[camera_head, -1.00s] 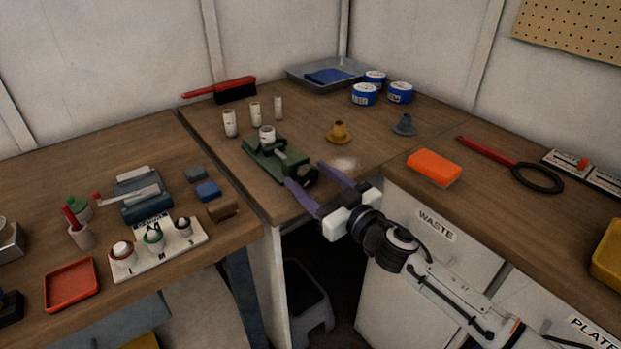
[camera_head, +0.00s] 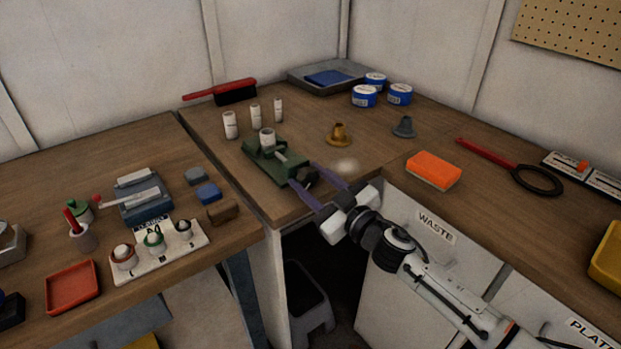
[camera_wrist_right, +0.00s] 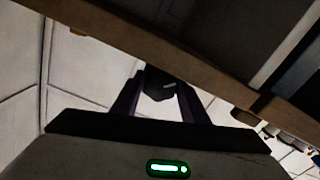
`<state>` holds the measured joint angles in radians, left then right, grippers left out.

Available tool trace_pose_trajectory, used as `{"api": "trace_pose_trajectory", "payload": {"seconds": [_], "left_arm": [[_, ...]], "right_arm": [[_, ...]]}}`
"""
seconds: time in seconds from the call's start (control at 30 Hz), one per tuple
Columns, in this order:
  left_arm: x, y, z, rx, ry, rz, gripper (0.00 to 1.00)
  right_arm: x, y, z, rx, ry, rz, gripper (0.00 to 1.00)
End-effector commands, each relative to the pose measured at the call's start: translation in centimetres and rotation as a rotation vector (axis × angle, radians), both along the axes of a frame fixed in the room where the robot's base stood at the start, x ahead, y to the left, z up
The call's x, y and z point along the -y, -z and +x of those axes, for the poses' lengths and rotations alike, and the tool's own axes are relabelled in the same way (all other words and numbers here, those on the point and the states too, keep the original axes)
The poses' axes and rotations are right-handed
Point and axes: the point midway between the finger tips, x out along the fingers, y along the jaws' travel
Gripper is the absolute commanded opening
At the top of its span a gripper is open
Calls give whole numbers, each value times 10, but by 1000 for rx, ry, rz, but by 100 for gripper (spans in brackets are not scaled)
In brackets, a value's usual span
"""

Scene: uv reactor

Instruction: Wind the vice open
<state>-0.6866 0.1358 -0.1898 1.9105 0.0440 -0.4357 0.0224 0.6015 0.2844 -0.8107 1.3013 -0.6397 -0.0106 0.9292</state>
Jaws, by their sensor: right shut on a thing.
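The green vice (camera_head: 262,166) sits near the front corner of the middle bench. A white cylinder (camera_head: 267,138) stands upright at its jaws; whether it is clamped I cannot tell. The vice's black handle knob (camera_head: 307,177) is at its front end, toward my right gripper. My right gripper (camera_head: 302,174) has its purple fingers on both sides of the knob and is shut on it. In the right wrist view the knob (camera_wrist_right: 159,85) shows between the dark fingers. My left gripper is in neither view.
Several white cylinders (camera_head: 230,125) stand behind the vice. A brass funnel-shaped piece (camera_head: 339,135) and an orange sponge (camera_head: 433,170) lie to the right. A brown block (camera_head: 222,211) and a blue block (camera_head: 208,192) are on the left bench.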

Motion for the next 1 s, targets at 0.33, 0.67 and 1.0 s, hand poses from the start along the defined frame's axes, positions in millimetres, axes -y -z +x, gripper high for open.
{"api": "trace_pose_trajectory", "payload": {"seconds": [0.33, 0.67, 1.0], "left_arm": [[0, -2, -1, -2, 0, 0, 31], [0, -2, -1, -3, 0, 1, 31], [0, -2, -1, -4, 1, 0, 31]], "right_arm": [[0, 0, 0, 92, 0, -127, 18], [0, 0, 0, 92, 0, -126, 59], [-1, 4, -2, 84, -3, -127, 59]]}}
